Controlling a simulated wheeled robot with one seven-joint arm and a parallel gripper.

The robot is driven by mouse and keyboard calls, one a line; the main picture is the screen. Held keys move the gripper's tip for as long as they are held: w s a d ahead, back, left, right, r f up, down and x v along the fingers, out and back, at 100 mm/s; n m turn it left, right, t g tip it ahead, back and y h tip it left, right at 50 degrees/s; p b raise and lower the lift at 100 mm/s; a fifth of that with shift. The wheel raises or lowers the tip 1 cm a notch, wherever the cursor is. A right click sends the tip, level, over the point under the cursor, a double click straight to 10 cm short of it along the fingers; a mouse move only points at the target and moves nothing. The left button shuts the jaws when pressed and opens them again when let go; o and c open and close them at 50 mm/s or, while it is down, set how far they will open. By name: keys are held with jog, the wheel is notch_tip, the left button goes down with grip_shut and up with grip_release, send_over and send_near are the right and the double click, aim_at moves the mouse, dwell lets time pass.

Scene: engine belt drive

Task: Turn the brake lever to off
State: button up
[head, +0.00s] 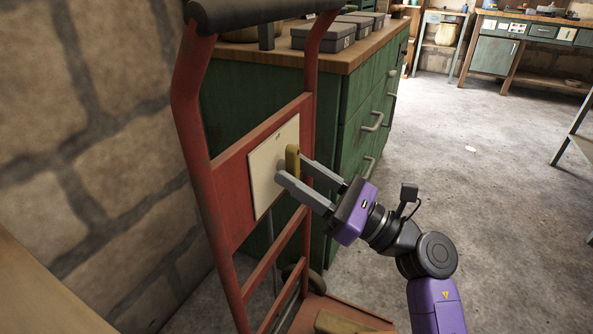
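The brake lever (292,158) is a short yellow handle standing upright on a cream panel (264,170). The panel is fixed to the red metal frame of a hand truck (231,190). A small mark shows near the panel's top, too small to read. My gripper (290,171) reaches in from the right with its two grey fingers spread. The lever's lower part lies between the fingertips, with one finger to its right and the other at its lower left. I cannot tell whether either finger touches it.
A green cabinet (358,122) with drawers stands just behind the frame, with grey boxes (323,36) on its wooden top. A stone wall (85,130) is close on the left. Concrete floor (485,170) is open to the right. A workbench (530,30) stands at the back.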

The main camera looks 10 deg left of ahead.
jog(key=p+v, duration=0.1)
jog(key=v, duration=0.6)
jog(key=shift+s+d+f, duration=0.1)
dwell(0.5)
